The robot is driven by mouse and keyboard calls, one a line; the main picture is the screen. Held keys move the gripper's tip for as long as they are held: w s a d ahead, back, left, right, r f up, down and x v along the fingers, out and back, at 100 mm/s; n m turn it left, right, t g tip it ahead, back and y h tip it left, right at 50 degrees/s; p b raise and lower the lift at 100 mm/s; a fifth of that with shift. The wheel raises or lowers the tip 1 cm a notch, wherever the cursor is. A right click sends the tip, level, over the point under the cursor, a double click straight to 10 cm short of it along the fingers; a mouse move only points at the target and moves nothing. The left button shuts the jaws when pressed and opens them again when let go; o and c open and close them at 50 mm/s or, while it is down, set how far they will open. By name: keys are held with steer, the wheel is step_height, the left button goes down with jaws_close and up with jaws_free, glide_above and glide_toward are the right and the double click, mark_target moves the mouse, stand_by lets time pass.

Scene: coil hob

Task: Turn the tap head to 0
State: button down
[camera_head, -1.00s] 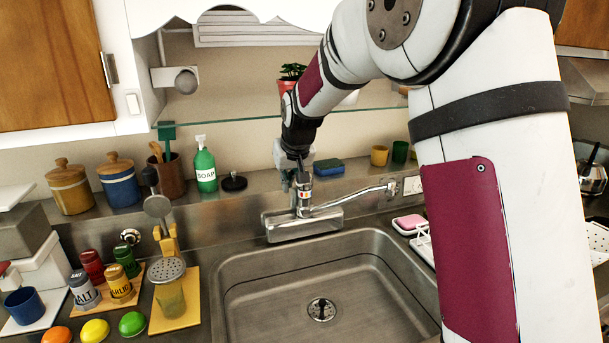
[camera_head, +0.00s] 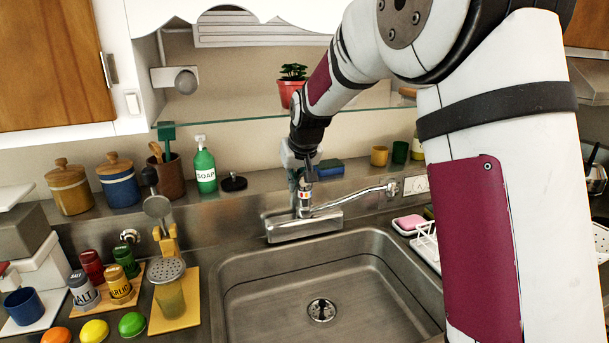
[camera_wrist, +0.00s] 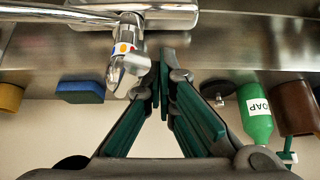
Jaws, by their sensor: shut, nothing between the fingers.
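The chrome tap (camera_head: 304,226) stands behind the sink, with its spout reaching right and its tap head at the body's top. The tap head (camera_wrist: 128,68) shows close up in the wrist view, which is upside down, with a red, yellow and blue mark on its collar. My gripper (camera_wrist: 163,68) has its teal fingers together at the tips and empty. The fingers are right beside the tap head, on its right in the wrist view; I cannot tell whether they touch it. In the head view my gripper (camera_head: 296,182) partly hides the tap head.
The sink basin (camera_head: 255,290) is empty. On the back ledge are a green soap bottle (camera_head: 205,170), a blue sponge (camera_head: 330,168) and a dark round stopper (camera_head: 233,183). A glass shelf (camera_head: 220,119) with a potted plant (camera_head: 291,88) is above.

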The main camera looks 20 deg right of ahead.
steer(key=shift+d, duration=0.15)
steer(key=shift+s+d, duration=0.2)
steer(key=shift+d, duration=0.5)
steer(key=shift+s+d, duration=0.3)
steer(key=shift+d, duration=0.5)
steer(key=shift+s+d, duration=0.15)
steer(key=shift+d, duration=0.5)
stand_by(0.4)
steer(key=shift+d, duration=0.7)
